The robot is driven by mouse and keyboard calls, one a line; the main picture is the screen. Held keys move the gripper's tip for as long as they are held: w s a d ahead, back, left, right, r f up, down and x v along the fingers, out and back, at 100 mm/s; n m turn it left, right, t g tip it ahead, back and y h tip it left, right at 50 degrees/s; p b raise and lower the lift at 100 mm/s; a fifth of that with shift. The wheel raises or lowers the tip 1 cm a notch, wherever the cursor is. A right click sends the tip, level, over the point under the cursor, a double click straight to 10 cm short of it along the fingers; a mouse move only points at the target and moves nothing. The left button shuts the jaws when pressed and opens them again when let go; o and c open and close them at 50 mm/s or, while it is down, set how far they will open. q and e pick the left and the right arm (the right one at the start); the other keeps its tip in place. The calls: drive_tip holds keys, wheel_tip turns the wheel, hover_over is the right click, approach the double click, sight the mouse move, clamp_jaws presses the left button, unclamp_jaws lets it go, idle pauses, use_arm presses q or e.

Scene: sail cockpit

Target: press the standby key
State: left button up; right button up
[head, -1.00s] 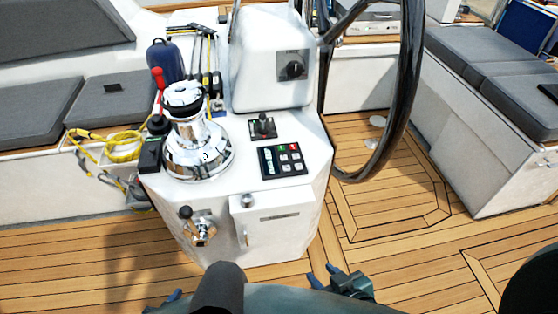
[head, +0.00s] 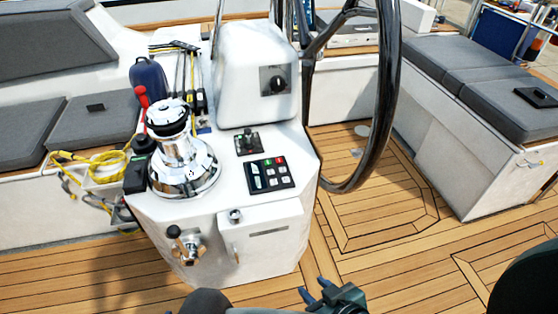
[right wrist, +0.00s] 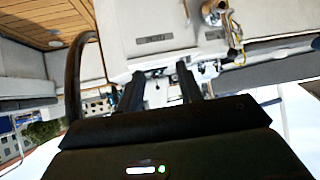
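The dark keypad (head: 269,175) lies on the sloped top of the white console (head: 270,222). It has a small display at its left, a green key, a red key and several grey keys; their labels are too small to read. My right gripper (head: 315,289) is at the bottom of the head view, lower than the keypad and a little to its right, touching nothing. In the right wrist view its two fingers (right wrist: 160,85) stand apart with nothing held between them. My left gripper is not in view.
A chrome winch (head: 184,160) and a small joystick (head: 248,141) stand beside the keypad. The large black steering wheel (head: 385,110) rises to the right. A crank fitting (head: 187,246) sticks out of the console's front. The wooden deck (head: 375,260) is clear at right.

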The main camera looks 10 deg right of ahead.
clamp_jaws()
idle(1.5)
